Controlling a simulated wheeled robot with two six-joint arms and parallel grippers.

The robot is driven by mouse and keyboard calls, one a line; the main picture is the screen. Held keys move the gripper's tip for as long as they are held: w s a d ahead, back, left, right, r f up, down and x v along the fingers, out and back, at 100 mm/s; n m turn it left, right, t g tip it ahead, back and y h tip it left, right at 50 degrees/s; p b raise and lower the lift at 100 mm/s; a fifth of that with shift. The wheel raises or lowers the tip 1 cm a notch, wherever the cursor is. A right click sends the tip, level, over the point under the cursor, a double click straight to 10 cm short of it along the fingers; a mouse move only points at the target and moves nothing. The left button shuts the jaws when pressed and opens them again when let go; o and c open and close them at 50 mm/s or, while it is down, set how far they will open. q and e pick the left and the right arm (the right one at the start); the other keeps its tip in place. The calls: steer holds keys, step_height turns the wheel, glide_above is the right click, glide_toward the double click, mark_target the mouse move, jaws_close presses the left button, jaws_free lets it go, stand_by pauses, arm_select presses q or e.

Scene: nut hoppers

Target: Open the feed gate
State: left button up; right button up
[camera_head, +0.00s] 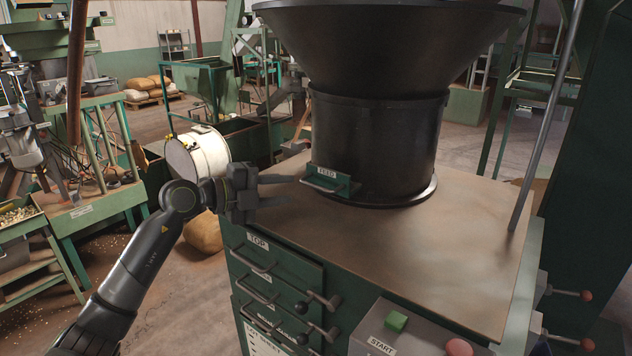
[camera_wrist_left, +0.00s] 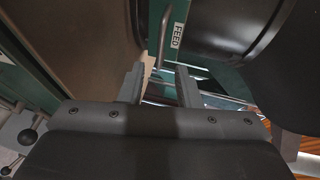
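The feed gate (camera_head: 343,186) is a small green plate labelled FEED, low on the front of the black hopper's round neck. A grey bar handle (camera_head: 320,186) sticks out from it. In the left wrist view the FEED label (camera_wrist_left: 177,36) and the handle (camera_wrist_left: 162,38) show at the top, ahead of the fingers. My left gripper (camera_head: 294,188) is open and empty, just left of the handle in the head view, its fingers pointing at it. In the wrist view a clear gap lies between the two fingers (camera_wrist_left: 160,84), and the handle looks apart from them. My right gripper is not in view.
The black hopper (camera_head: 380,145) stands on the brown-topped green cabinet (camera_head: 450,240). Below are drawers with handles and clamps, labelled TOP (camera_head: 258,242). A grey box carries a green START button (camera_head: 396,321) and a red one. A steel rod (camera_head: 540,130) rises at right.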

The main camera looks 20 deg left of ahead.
mark_target(314, 187)
arm_select(q)
steer(key=p+x, duration=0.2)
steer(key=x, duration=0.6)
steer(key=shift+w+d+f, duration=0.1)
steer(key=shift+w+d, duration=0.15)
steer(key=shift+d, duration=0.05)
steer(key=shift+c, duration=0.4)
jaws_close()
